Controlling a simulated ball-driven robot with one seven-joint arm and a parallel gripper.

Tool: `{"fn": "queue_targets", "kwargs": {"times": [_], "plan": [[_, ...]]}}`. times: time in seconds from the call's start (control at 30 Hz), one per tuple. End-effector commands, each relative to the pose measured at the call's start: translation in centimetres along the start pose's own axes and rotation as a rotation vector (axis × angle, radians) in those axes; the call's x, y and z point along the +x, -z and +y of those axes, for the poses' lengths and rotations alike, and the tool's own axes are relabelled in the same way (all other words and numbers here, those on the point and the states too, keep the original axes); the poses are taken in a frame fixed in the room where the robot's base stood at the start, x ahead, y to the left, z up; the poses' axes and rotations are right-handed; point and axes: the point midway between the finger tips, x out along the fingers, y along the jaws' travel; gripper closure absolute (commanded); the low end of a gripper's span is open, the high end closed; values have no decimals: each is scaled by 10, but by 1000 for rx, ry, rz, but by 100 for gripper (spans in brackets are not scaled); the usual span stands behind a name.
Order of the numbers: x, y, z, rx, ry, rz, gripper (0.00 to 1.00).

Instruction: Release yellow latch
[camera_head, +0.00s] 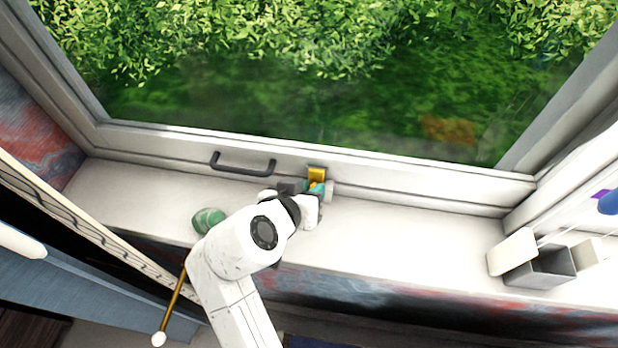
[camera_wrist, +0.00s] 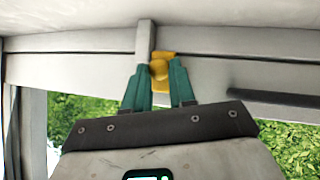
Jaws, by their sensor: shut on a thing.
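The yellow latch (camera_head: 317,174) is on the lower rail of the white window frame, right of the dark handle. My gripper (camera_head: 318,188) reaches across the sill to it, and its teal fingers show just below the latch's top. In the wrist view the latch (camera_wrist: 159,68) sits between the two teal fingertips of my gripper (camera_wrist: 158,72). The fingers are closed on its knob, and its lower part shows between them. The inner contact faces are hidden.
A dark handle (camera_head: 243,164) is on the window rail. A grey open box (camera_head: 541,268) stands at the right end. The sill between is clear.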

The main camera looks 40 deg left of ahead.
Motion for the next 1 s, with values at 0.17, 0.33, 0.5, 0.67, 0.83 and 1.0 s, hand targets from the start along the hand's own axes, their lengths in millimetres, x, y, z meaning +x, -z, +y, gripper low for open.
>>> {"fn": "queue_targets", "kwargs": {"times": [0.17, 0.33, 0.5, 0.67, 0.83, 1.0], "plan": [[-11, 15, 5, -35, 12, -135, 100], [-13, 20, 6, -70, 26, -271, 100], [-15, 26, 6, -110, 43, -423, 100], [-14, 30, 7, -146, 57, -562, 100], [-14, 36, 7, -180, 71, -689, 100], [-14, 41, 8, -205, 80, -788, 100]]}}
